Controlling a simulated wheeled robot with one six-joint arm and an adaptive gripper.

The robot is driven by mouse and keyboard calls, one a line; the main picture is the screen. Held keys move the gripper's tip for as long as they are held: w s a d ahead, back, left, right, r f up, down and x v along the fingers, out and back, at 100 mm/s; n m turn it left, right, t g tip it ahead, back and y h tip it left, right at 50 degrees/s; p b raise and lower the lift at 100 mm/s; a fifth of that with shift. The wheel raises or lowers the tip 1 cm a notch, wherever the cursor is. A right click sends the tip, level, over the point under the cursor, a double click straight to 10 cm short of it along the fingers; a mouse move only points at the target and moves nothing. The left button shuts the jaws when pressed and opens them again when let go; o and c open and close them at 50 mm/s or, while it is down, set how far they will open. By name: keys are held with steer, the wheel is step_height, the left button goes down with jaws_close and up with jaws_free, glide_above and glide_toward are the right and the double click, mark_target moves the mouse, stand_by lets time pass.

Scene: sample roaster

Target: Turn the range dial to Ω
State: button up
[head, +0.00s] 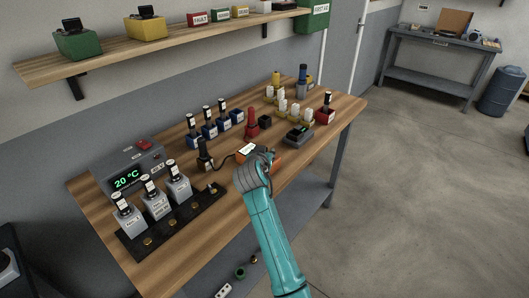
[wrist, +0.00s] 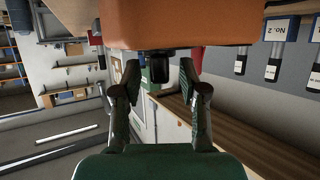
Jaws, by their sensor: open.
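An orange meter (head: 273,163) lies on the wooden bench, partly hidden behind my wrist in the head view; a pale display (head: 246,148) shows at its left. In the wrist view the orange body (wrist: 180,22) fills the top, and a black dial (wrist: 156,66) sticks out from it. My gripper (wrist: 158,76) is open, with one finger on each side of the dial. I see gaps between the fingers and the dial. The dial's pointer and the Ω mark cannot be read in either view. In the head view my fingers are hidden behind the wrist.
A black cable runs left from the meter to a dark stand (head: 204,158). Near it stand a red grinder-like object (head: 252,125), a dark scale (head: 299,134) and several labelled bottles. A roaster control box (head: 127,178) reads 20 °C. The bench's front right edge is fairly clear.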

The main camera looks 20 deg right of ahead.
steer(key=v, duration=1)
steer(key=shift+s, duration=0.35)
steer(key=shift+a, duration=0.1)
